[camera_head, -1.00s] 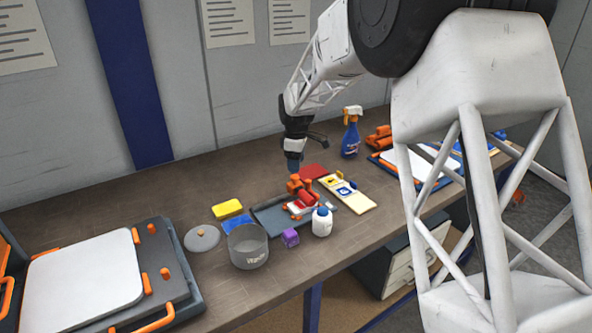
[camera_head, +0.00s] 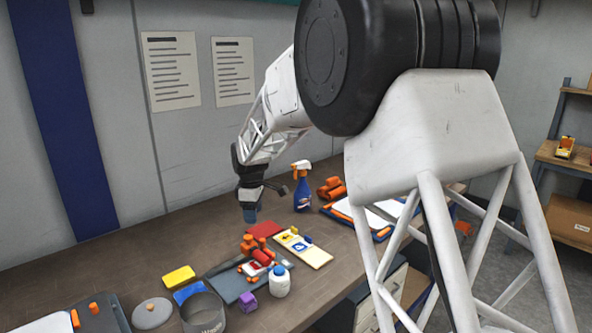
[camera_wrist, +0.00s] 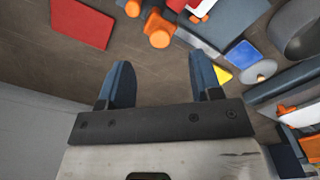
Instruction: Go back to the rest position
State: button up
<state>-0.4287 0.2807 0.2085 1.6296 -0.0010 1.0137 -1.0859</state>
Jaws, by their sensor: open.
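My gripper (camera_head: 250,213) is above the back of the workbench, with its blue fingers pointing down. In the wrist view my gripper (camera_wrist: 163,84) shows its two blue fingers spread apart with nothing between them. Below it lie a dark red plate (camera_head: 263,229) and a grey tray (camera_head: 228,286) with orange and red sign parts (camera_head: 258,250). The red plate also shows in the wrist view (camera_wrist: 82,24), apart from the fingers. A cream board (camera_head: 316,256) with yellow and blue signs lies to the right of the tray.
A blue spray bottle (camera_head: 303,195) stands right of my gripper. A white bottle (camera_head: 280,283), a purple cube (camera_head: 248,302), a grey pot (camera_head: 204,314), a yellow sponge (camera_head: 179,276) and a round lid (camera_head: 152,313) stand toward the front. The wall (camera_head: 120,140) is close behind.

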jog(key=s+d+r+m+t, duration=0.1)
jog(key=s+d+r+m, duration=0.4)
jog(key=s+d, duration=0.6)
jog(key=s+d+r+m, duration=0.4)
jog(key=s+d+r, duration=0.3)
jog(key=s+d, duration=0.4)
jog(key=s+d+f+m, duration=0.1)
jog(key=s+d+m, duration=0.2)
jog(key=s, duration=0.5)
jog(key=s+d+f+m+t, duration=0.1)
jog(key=s+d+f+m, duration=0.1)
jog(key=s+d, duration=0.4)
jog(key=s+d+f+m, duration=0.1)
jog(key=s+d+m, duration=0.2)
jog(key=s, duration=0.9)
jog(key=shift+s+d+f+m, duration=0.2)
jog(key=shift+d+m, duration=0.1)
jog(key=shift+d, duration=0.65)
